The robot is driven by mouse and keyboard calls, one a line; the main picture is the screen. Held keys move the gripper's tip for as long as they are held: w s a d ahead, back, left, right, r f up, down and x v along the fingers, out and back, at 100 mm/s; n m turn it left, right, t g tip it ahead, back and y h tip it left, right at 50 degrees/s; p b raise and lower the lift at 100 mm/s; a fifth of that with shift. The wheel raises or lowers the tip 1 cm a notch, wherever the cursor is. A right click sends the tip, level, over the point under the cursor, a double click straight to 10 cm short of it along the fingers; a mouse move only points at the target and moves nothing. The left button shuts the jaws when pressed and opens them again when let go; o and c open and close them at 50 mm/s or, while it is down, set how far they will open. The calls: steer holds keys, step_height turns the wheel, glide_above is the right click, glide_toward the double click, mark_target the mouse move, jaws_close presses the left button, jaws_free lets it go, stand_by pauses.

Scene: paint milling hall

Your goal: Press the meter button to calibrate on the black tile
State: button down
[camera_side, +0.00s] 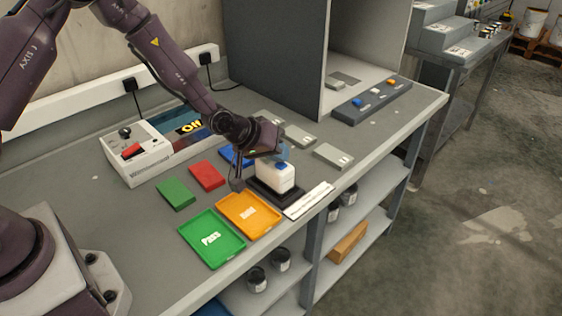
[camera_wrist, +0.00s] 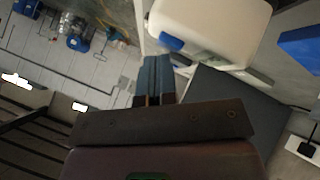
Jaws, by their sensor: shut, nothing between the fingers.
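The white meter (camera_side: 275,178) stands on the black tile (camera_side: 262,194) near the bench's front edge. Its blue button (camera_side: 282,165) is on top. My gripper (camera_side: 279,154) is just above the button, its blue-grey fingers shut and empty. In the wrist view, the closed fingers (camera_wrist: 156,65) are close to the blue button (camera_wrist: 171,42) on the pale meter body (camera_wrist: 215,25). Whether the fingertips touch the button cannot be told. My gripper partly covers the meter's top in the side view.
A green tray (camera_side: 222,255) and an orange tray (camera_side: 262,223) lie left of the meter. A white label strip (camera_side: 309,201) lies along the front edge. Red (camera_side: 207,176) and green (camera_side: 175,194) plates, and a white control box (camera_side: 137,160), are farther left.

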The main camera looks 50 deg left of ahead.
steer(key=shift+r, duration=0.9)
steer(key=shift+r, duration=2.5)
